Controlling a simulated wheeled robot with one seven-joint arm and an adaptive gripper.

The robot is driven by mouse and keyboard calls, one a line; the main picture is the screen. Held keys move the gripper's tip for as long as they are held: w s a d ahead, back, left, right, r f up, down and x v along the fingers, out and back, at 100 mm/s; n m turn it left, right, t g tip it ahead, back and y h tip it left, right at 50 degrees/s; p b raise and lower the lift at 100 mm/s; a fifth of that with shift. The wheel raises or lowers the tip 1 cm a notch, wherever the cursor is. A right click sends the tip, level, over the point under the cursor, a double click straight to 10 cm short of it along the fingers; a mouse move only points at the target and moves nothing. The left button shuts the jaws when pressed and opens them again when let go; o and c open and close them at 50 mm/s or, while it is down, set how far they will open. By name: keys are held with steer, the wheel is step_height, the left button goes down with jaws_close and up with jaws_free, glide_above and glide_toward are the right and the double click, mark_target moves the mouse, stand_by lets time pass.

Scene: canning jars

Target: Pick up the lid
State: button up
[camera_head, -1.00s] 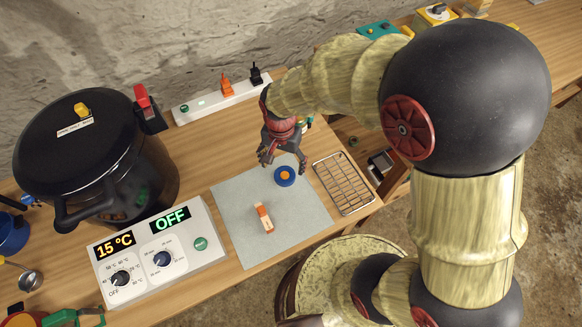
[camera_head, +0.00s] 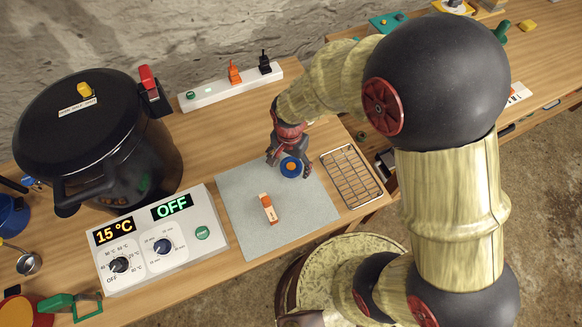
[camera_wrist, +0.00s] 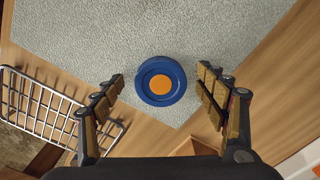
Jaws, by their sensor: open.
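The lid is a round blue disc with an orange centre, lying on the grey mat (camera_head: 240,229) near its far right corner. In the wrist view the lid (camera_wrist: 161,81) lies between the fingertips, slightly beyond them, with clear space on both sides. My gripper (camera_wrist: 163,84) is open and empty. In the head view my gripper (camera_head: 289,164) is right over the lid (camera_head: 292,168), partly covering its far side. I cannot tell the exact height of the fingers above it.
An orange and white object (camera_head: 268,208) lies on the mat. A wire rack (camera_head: 351,178) is right of the mat. A control box (camera_head: 160,240) and a large black pot (camera_head: 95,150) stand left. A white power strip (camera_head: 215,90) is behind.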

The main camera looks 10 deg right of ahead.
steer(key=shift+c, duration=1.3)
steer(key=c, duration=0.7)
